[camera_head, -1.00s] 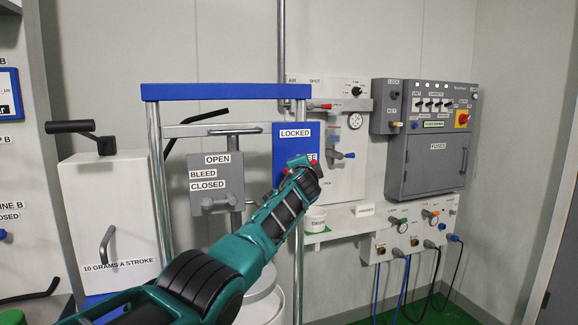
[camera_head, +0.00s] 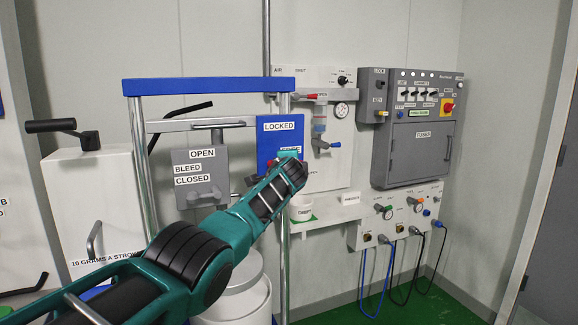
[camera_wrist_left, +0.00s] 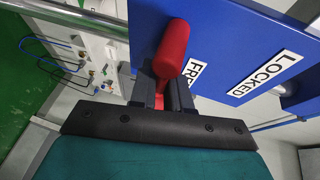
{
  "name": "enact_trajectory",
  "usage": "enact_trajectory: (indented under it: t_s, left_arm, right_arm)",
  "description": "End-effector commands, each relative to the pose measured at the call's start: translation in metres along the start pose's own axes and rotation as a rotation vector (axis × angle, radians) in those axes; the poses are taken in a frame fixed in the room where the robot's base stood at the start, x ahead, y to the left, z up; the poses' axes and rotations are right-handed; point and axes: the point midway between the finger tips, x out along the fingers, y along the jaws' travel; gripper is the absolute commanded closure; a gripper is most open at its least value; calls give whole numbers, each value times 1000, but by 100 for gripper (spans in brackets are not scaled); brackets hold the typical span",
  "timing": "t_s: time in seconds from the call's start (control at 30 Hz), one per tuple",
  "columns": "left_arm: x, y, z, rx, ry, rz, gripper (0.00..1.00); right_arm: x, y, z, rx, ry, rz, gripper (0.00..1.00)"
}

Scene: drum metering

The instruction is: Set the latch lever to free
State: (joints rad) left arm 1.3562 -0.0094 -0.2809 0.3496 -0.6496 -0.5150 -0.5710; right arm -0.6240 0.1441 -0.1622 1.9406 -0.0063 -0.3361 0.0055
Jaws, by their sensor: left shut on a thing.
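The latch is a blue panel (camera_head: 266,144) on the frame, with a white LOCKED label (camera_head: 280,126) above a FREE label that my gripper mostly covers. In the left wrist view the panel (camera_wrist_left: 226,40) fills the upper right. The red lever handle (camera_wrist_left: 172,48) sticks out toward the camera and overlaps part of the FREE label (camera_wrist_left: 193,72), away from the LOCKED label (camera_wrist_left: 272,74). My left gripper (camera_wrist_left: 163,88) is shut on the red handle. In the head view my left gripper (camera_head: 291,163) is at the panel's lower part. My right gripper is not in view.
A grey OPEN/BLEED/CLOSED plate (camera_head: 200,176) stands left of the panel. The blue crossbar (camera_head: 208,86) and metal posts surround the latch. A wall shelf (camera_head: 325,222) with a small cup (camera_head: 302,208) lies to the right, near the grey control cabinet (camera_head: 418,150).

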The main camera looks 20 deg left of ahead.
Motion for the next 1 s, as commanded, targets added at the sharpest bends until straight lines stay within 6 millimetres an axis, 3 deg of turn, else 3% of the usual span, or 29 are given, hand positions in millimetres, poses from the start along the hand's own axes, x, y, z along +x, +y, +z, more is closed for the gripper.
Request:
enact_trajectory:
  t_s: [0.03,0.23,0.27,0.47,1.0]
  left_arm:
    - [-4,-8,-11,3,23,-16,100]
    - [-4,-7,-11,3,23,-16,100]
    - [-4,-7,-11,3,23,-16,81]
    - [-3,-5,-10,1,21,-12,62]
    - [-8,0,-9,-1,13,-8,62]
  right_arm:
    - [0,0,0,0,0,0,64]
    - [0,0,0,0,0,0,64]
    - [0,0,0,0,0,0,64]
    - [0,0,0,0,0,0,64]
    - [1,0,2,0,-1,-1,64]
